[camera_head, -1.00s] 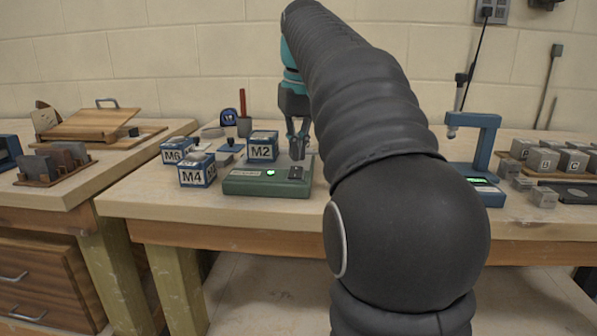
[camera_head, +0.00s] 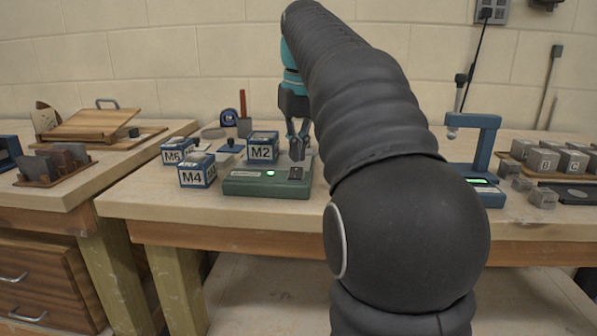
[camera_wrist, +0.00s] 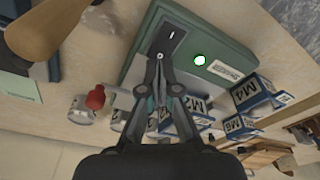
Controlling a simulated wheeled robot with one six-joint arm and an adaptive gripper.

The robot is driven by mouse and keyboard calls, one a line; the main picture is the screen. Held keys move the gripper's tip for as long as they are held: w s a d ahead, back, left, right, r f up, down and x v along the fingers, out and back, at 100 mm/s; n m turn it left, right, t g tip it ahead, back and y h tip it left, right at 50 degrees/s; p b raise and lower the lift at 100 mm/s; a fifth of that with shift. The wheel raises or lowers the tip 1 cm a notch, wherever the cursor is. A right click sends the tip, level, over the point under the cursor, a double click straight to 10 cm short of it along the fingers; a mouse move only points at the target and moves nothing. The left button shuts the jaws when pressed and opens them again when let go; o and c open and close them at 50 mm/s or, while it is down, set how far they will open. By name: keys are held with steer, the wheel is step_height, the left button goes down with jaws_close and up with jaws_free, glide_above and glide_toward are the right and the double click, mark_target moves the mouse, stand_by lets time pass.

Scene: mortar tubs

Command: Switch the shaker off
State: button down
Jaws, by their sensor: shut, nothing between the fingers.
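The shaker is a green box (camera_head: 258,182) near the front of the middle table. A lit green lamp (camera_head: 270,174) is on its front. Its dark rocker switch (camera_head: 295,173) sits right of the lamp. In the wrist view the switch (camera_wrist: 176,36) is on the green face (camera_wrist: 205,32), beside the glowing lamp (camera_wrist: 200,60). My gripper (camera_head: 298,155) is just above the switch end of the shaker, fingers pointing down. In the wrist view the shut, empty fingertips (camera_wrist: 160,57) are close to the switch; I cannot tell whether they touch it.
The tub M2 (camera_head: 262,146) stands on or just behind the shaker, left of my gripper. Tubs M4 (camera_head: 197,170) and M6 (camera_head: 177,151) stand to the left. A blue stand (camera_head: 484,150) and several grey cubes (camera_head: 543,160) are at the right.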

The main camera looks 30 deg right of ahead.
mark_target(297, 170)
steer(key=shift+f+b, duration=0.75)
steer(key=shift+f, duration=0.35)
stand_by(0.7)
step_height(297, 170, up, 3)
steer(key=p, duration=0.3)
steer(key=shift+f, duration=0.15)
steer(key=shift+r, duration=2.15)
